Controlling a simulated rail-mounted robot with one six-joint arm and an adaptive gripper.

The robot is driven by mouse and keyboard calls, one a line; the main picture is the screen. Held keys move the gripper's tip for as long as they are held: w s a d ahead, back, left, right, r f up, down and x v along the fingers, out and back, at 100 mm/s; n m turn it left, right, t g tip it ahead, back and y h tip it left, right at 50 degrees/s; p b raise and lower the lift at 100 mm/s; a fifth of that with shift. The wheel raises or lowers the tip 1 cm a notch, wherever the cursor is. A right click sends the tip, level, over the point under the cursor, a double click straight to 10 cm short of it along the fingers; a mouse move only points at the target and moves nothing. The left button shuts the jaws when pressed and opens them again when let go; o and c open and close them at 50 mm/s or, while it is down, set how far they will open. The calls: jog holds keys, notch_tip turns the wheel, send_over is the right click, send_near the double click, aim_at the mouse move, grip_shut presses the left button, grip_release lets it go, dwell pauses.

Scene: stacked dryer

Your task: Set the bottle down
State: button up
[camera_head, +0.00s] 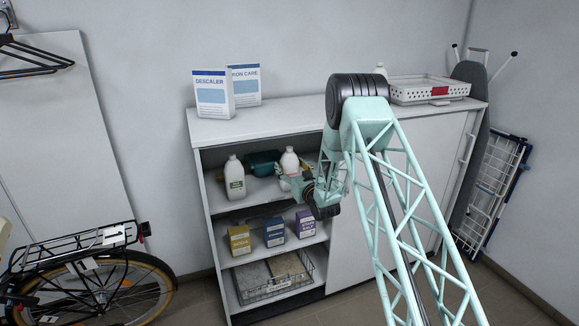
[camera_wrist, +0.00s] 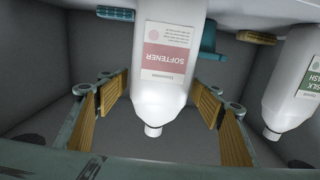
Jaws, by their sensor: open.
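The white softener bottle (camera_wrist: 168,85) with a pink label shows in the wrist view, its cap toward the bottom of the picture. My gripper (camera_wrist: 160,110) is open, its wood-coloured finger pads on either side of the bottle with gaps showing. In the head view this bottle (camera_head: 289,162) is upright at the upper shelf of the open cabinet (camera_head: 205,200); my gripper (camera_head: 300,184) is in front of its lower part and hides its base. A second white bottle with a green label (camera_head: 235,178) stands to its left.
A dark teal object (camera_head: 262,162) lies behind the bottles. Yellow, blue and purple boxes (camera_head: 274,233) stand on the shelf below, above a wire basket (camera_head: 270,280). Descaler and iron care boxes (camera_head: 213,95) and a white basket (camera_head: 428,91) are on the cabinet top.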

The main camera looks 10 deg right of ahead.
jog(key=s+d+p, duration=0.1)
jog(key=s+d, duration=0.1)
jog(key=s, duration=0.9)
jog(key=shift+d, duration=0.15)
dwell(0.5)
jog(key=shift+r, duration=0.1)
jog(key=s+r+g+h, duration=0.1)
jog(key=s+r+g, duration=0.1)
jog(key=r, duration=0.5)
jog(key=s+r+g+h, duration=0.1)
jog(key=s+r, duration=0.2)
jog(key=r, duration=0.5)
jog(key=s+d+r+m+g+h, duration=0.1)
jog(key=s+r+g, duration=0.1)
jog(key=s+r, duration=0.45)
jog(key=s+r+g, duration=0.1)
jog(key=s+r, duration=0.3)
jog(key=s, duration=0.6)
jog(key=s+a+r+g, duration=0.1)
jog(key=s+g, duration=0.1)
jog(key=s, duration=1.6)
jog(key=s+a+r+g, duration=0.1)
jog(key=s+r+g, duration=0.1)
jog(key=s, duration=1.6)
jog(key=s+a+r+m+g, duration=0.1)
jog(key=s+g, duration=0.2)
jog(key=s, duration=1.6)
jog(key=shift+a+r+g, duration=0.2)
jog(key=shift+a+g, duration=0.1)
